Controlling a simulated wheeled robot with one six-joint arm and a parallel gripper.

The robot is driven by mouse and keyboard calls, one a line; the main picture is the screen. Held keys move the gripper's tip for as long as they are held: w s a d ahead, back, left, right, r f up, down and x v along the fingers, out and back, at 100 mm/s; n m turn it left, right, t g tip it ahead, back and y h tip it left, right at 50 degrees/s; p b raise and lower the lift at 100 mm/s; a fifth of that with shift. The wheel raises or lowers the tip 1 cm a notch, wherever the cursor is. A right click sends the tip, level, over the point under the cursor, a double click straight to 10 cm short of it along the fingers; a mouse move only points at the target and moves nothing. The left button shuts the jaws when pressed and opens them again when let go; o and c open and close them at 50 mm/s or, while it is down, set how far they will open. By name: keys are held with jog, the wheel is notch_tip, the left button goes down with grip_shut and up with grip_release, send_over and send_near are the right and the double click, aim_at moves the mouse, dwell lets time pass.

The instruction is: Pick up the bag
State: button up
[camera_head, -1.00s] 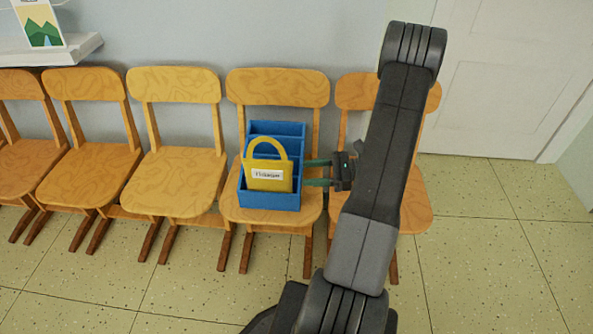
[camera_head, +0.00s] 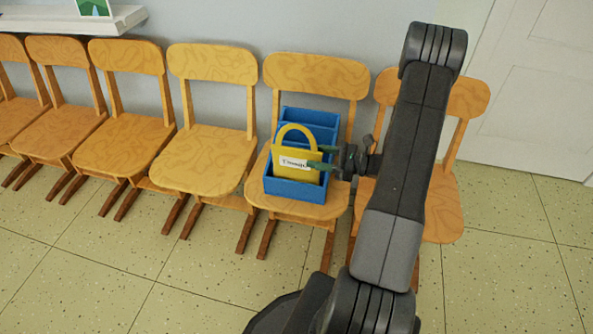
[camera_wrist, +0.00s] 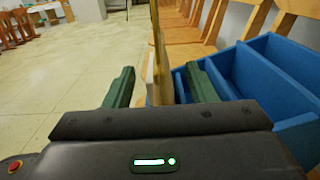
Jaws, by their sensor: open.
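The yellow bag (camera_head: 300,176) with a looped handle and a white label stands in a blue compartment box (camera_head: 280,188) on a wooden chair. In the wrist view the bag (camera_wrist: 159,70) shows edge-on as a thin yellow-tan slab between the two green fingers. My gripper (camera_head: 320,157) is at the bag's right side, and its fingertips overlap the bag's right edge in the head view. The gripper (camera_wrist: 163,86) is open, with a visible gap on each side of the bag. The bag's lower part is hidden by the gripper body in the wrist view.
The blue box (camera_wrist: 265,75) has partitions close to the right finger. A row of wooden chairs (camera_head: 208,160) runs along the wall, with one chair (camera_head: 445,205) behind my arm. A white shelf (camera_head: 65,22) is at upper left. The floor in front is clear.

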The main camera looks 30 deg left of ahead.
aim_at(305, 155)
jog(key=x, duration=0.4)
jog(key=shift+f+b, duration=0.2)
jog(key=shift+b, duration=0.1)
grip_shut()
